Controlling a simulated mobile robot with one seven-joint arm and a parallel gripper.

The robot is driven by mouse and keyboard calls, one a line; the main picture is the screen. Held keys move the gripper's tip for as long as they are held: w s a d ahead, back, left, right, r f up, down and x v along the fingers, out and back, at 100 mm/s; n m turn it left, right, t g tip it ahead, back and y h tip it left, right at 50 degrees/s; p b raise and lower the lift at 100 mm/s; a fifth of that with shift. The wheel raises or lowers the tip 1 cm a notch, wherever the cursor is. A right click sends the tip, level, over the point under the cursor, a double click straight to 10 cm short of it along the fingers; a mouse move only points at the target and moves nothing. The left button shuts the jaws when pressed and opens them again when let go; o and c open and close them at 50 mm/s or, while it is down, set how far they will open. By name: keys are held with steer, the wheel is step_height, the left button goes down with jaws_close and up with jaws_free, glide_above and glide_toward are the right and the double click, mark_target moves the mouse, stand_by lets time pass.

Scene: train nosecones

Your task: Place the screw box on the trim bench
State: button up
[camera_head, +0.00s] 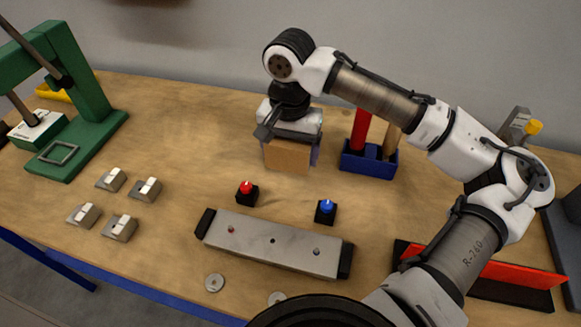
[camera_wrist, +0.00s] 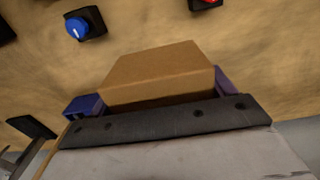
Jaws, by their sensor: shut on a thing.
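A plain brown cardboard box, taken as the screw box (camera_head: 287,158), is between the fingers of my gripper (camera_head: 290,150) in the head view, over the back middle of the trim bench (camera_head: 190,125), which has a wooden top. In the wrist view the box (camera_wrist: 160,68) sits between the two blue-purple fingers of my gripper (camera_wrist: 154,93), one on each side. My gripper is shut on it. The box's underside is hidden, so I cannot tell whether it touches the bench top.
A blue holder (camera_head: 369,163) with red and wooden handles stands right of the box. Red (camera_head: 246,191) and blue (camera_head: 326,210) knobs and a grey bar (camera_head: 275,243) lie in front. A green press (camera_head: 75,120) and several metal blocks (camera_head: 112,180) are left. Bare wood lies left of the box.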

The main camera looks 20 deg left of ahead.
mark_target(290, 181)
step_height(290, 181, down, 7)
steer(key=shift+r+p, duration=0.1)
steer(key=shift+p, duration=0.25)
steer(key=o, duration=1.2)
step_height(290, 181, up, 12)
steer(key=shift+r+b, duration=0.1)
steer(key=shift+b, duration=0.55)
